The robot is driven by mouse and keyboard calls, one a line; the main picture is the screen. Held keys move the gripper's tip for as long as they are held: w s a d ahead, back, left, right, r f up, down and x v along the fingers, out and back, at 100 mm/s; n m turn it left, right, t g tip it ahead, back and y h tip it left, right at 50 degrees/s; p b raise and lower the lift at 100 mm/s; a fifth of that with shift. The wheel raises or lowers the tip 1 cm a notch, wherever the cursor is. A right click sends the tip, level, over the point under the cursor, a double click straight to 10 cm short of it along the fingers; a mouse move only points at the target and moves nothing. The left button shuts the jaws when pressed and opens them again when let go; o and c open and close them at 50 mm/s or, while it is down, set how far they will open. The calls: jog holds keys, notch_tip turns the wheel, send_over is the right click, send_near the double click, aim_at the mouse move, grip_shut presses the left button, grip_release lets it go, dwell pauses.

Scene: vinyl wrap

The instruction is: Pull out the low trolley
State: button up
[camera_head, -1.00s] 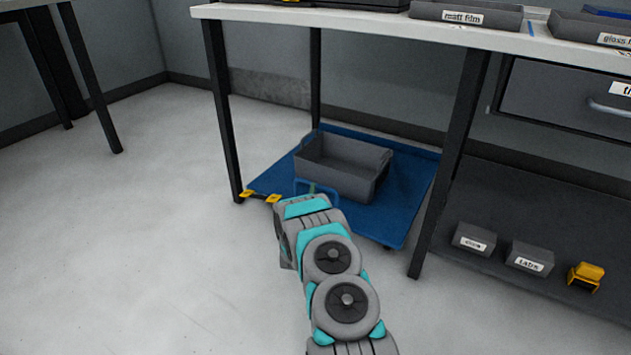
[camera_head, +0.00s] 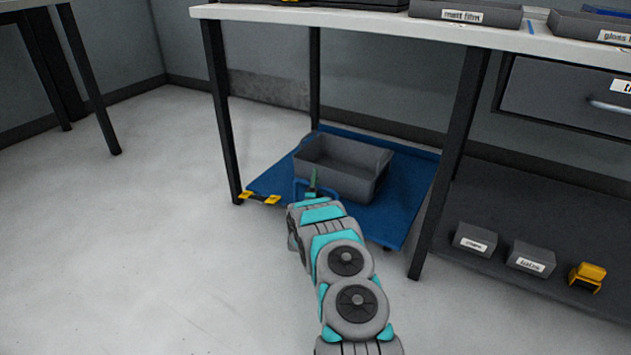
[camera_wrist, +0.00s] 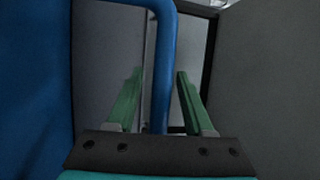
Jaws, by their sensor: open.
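The low trolley (camera_head: 408,205) is a flat blue platform under the workbench, with a grey open bin (camera_head: 345,170) on it. A blue tube handle (camera_head: 298,186) stands at its front edge. My gripper (camera_head: 313,180) is at this handle, in front of the bin. In the wrist view, the green fingers of my gripper (camera_wrist: 158,95) are apart, and the upright bar of the handle (camera_wrist: 160,70) shows between them. Whether either finger touches the bar cannot be told. My arm hides part of the trolley's front edge.
Bench legs stand at the left (camera_head: 222,115) and right (camera_head: 450,165) of the trolley. Small labelled boxes (camera_head: 475,240) and a yellow item (camera_head: 587,277) sit on a low shelf at right. The floor at left is clear.

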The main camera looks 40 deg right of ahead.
grip_shut()
dwell(0.3)
dwell(1.1)
